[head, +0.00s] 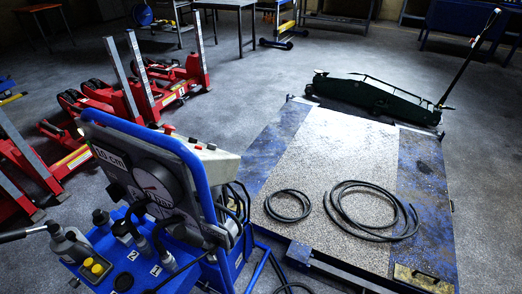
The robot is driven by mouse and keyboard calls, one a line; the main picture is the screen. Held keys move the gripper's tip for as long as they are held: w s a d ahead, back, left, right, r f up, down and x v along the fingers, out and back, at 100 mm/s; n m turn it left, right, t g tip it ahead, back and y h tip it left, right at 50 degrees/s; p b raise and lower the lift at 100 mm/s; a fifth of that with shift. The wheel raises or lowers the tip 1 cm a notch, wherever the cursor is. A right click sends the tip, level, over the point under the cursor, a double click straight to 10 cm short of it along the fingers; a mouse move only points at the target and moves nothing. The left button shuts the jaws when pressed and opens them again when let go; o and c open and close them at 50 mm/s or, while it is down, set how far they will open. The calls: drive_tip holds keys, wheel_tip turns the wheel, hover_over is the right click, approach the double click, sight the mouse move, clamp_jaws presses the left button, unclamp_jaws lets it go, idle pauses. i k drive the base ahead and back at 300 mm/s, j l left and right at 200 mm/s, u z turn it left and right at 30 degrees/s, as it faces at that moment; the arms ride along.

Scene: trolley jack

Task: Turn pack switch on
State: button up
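A blue hydraulic pack cart (195,160) stands at the lower left. A grey box (200,155) behind the panel has small red parts (168,129) on top. I cannot tell which part is the pack switch or its state. My gripper is not in view.
A low platform (335,150) with two coiled black hoses (375,210) lies to the right. A dark green trolley jack (375,95) stands behind it. Red lifting stands (130,95) fill the left. Tables stand at the back. Grey floor is open in the middle.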

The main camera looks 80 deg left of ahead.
sight(115, 191)
drive_tip(key=u, duration=2.85)
drive_tip(key=k+j+z, duration=0.15)
drive_tip(key=j, duration=0.25)
drive_tip(key=k+j+z, duration=0.2)
drive_tip(key=j, duration=0.2)
drive_tip(key=i, duration=0.1)
